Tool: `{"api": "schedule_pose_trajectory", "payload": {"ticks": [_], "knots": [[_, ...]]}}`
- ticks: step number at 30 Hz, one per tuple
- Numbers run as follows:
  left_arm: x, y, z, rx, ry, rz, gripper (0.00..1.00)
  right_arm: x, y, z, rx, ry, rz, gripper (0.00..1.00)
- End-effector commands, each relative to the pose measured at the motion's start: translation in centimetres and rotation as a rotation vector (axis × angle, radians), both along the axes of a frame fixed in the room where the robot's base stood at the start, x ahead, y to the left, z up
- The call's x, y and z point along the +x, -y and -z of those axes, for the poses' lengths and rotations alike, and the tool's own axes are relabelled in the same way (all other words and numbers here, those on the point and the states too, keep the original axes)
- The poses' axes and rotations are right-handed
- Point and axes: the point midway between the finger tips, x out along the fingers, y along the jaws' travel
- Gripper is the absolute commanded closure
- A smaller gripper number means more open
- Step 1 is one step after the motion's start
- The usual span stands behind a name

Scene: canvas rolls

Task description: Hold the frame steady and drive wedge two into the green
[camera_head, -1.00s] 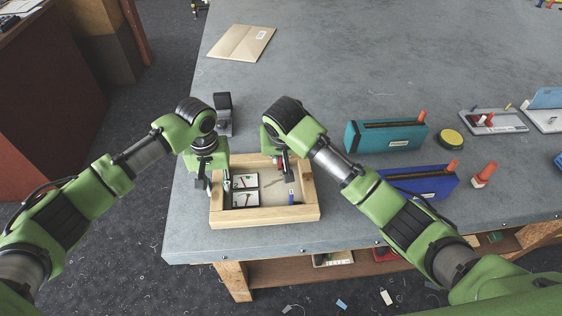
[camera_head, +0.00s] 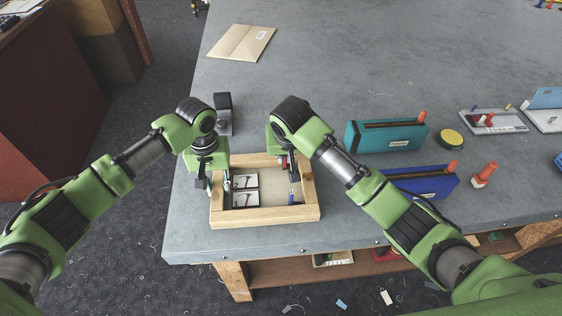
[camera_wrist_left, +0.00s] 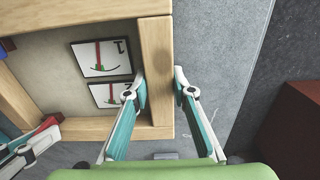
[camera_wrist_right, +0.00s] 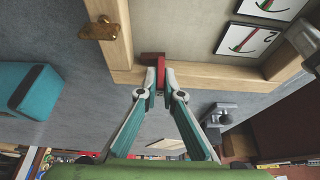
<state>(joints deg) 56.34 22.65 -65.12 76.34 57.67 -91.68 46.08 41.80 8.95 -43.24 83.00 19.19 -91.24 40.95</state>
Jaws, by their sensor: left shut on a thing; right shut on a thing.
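The wooden frame (camera_head: 265,219) lies flat on the table, with pale canvas inside it. My left gripper (camera_wrist_left: 161,87) is shut on the frame's left rail, one finger inside and one outside. My right gripper (camera_wrist_right: 159,78) is shut on a small red piece, likely a wedge (camera_wrist_right: 152,60), at the far rail's inner edge. A blue piece (camera_head: 291,196) sits near the right rail. I cannot tell exactly where the needles point.
A brass-coloured piece (camera_wrist_right: 100,28) is on the frame's right rail. A teal box (camera_head: 385,137), a blue box (camera_head: 425,182) and a yellow-topped round item (camera_head: 450,138) stand to the right. A dark stand (camera_head: 223,110) is behind the frame. The table's middle back is clear.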

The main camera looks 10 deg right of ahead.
Motion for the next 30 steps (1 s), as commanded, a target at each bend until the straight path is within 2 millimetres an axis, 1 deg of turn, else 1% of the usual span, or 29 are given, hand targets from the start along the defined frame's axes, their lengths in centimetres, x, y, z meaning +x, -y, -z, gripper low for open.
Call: {"api": "schedule_pose_trajectory", "payload": {"ticks": [1, 3, 4, 13, 17, 20, 30], "knots": [[-0.4, -0.3, 0.6, 0.009, -0.013, -0.002, 1.00, 0.2, 0.2, -0.1, -0.004, 0.005, 0.004, 1.00], [-0.4, -0.3, 0.6, 0.009, -0.013, -0.002, 1.00, 0.2, 0.2, -0.1, -0.003, 0.004, 0.003, 0.78], [-0.4, -0.3, 0.6, 0.009, -0.013, -0.002, 1.00, 0.2, 0.2, -0.1, -0.003, 0.004, 0.003, 0.74], [-0.4, -0.3, 0.6, 0.009, -0.013, -0.001, 1.00, 0.1, 0.1, 0.0, -0.001, 0.002, 0.001, 0.74], [-0.5, -0.3, 0.6, 0.008, -0.013, -0.001, 1.00, -0.2, 0.0, -0.7, 0.000, 0.003, 0.000, 0.74], [-0.5, -0.2, 0.6, 0.008, -0.013, -0.001, 1.00, -0.7, 0.0, -2.0, 0.002, 0.005, -0.001, 0.74], [-0.5, -0.2, 0.6, 0.007, -0.013, 0.000, 1.00, -3.5, 0.0, -8.6, 0.001, 0.008, 0.001, 0.74]]}}
